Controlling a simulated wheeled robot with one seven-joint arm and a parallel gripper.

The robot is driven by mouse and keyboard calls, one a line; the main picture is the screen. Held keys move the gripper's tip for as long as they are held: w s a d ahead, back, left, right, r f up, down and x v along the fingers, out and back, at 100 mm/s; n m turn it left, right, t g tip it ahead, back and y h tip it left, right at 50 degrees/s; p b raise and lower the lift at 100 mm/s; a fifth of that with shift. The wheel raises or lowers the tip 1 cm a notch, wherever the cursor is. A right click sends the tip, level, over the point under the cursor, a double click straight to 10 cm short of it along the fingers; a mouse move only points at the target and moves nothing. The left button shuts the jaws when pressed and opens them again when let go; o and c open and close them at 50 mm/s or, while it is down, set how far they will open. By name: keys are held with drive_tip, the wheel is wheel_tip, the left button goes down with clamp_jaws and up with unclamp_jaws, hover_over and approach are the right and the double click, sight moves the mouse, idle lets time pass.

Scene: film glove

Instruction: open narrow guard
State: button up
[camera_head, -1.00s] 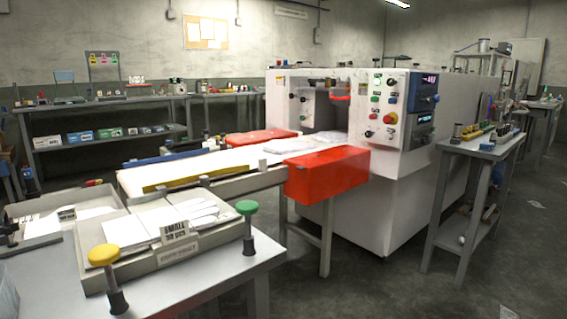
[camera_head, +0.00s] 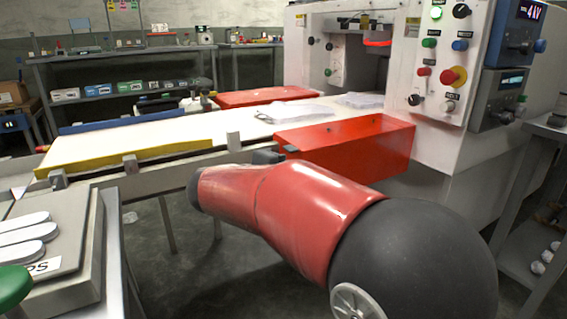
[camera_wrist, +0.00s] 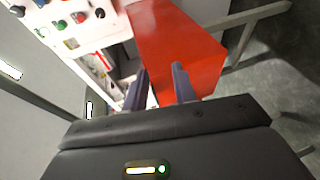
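A red box-shaped guard (camera_head: 350,143) sits at the near side of the conveyor, against the white machine. It also shows in the wrist view (camera_wrist: 175,45), with its long red face running away from my gripper. I cannot tell for certain whether this is the narrow guard; a flatter red cover (camera_head: 262,97) lies on the conveyor's far side. My gripper (camera_wrist: 160,84) is open, its two dark fingers apart near the guard's end. I cannot tell whether they touch it. In the head view my red arm hides most of the gripper.
The white machine's control panel (camera_head: 447,60) stands right of the guard. The conveyor (camera_head: 215,130) has a yellow edge strip (camera_head: 120,157) and clear packs near the machine. A table with a grey tray (camera_head: 75,255) is at lower left, a grey side table (camera_head: 545,140) at right.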

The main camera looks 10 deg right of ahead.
sight(287, 150)
drive_tip(key=w+a+n+t+h, duration=0.1)
drive_tip(key=w+a+t, duration=0.2)
drive_tip(key=w+a, duration=0.2)
drive_tip(key=x, duration=0.4)
drive_tip(key=r+x, duration=0.1)
drive_tip(key=x, duration=0.2)
drive_tip(key=shift+c, duration=0.5)
clamp_jaws()
